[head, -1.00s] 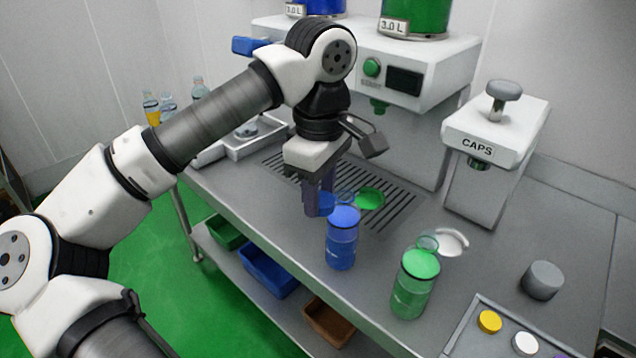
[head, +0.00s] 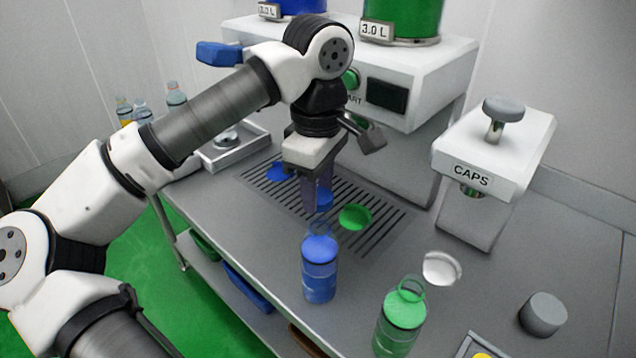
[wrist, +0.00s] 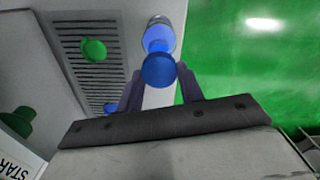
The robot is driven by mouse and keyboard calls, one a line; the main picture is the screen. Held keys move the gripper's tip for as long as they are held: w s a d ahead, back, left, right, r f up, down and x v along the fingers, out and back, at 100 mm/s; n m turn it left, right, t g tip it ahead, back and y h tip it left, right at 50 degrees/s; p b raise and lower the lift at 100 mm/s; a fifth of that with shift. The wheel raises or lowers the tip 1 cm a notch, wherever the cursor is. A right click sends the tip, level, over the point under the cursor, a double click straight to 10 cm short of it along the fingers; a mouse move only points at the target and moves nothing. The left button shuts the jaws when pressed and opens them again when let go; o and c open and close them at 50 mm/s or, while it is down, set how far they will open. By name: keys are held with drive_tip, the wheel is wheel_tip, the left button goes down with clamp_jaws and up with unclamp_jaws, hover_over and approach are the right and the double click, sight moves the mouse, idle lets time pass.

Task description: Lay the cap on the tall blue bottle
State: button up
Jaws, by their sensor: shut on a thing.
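The tall blue bottle (head: 319,275) stands upright near the front edge of the worktop, with blue liquid and a clear neck. My gripper (head: 318,196) is shut on a blue cap (head: 324,200), partly hidden by the fingers in the head view. The cap is above and behind the bottle's neck there, apart from it. In the wrist view the cap (wrist: 158,70) sits between the fingertips (wrist: 158,76), and the bottle (wrist: 160,35) shows just beyond it, its lower part overlapped by the cap.
A green bottle (head: 398,325) stands to the right, beside a pale round disc (head: 442,268). A slatted grate (head: 300,203) with a green disc (head: 355,217) and blue disc (head: 277,172) lies behind. The CAPS machine (head: 490,160) and a grey knob (head: 543,313) are at right.

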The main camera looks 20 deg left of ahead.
sight(318, 221)
drive_tip(key=shift+f+b, duration=1.5)
drive_tip(key=shift+f, duration=0.85)
drive_tip(key=o, duration=1)
wheel_tip(318, 221, up, 14)
drive_tip(key=p, duration=0.7)
drive_tip(key=shift+f+p, duration=0.1)
drive_tip(key=shift+p, duration=0.3)
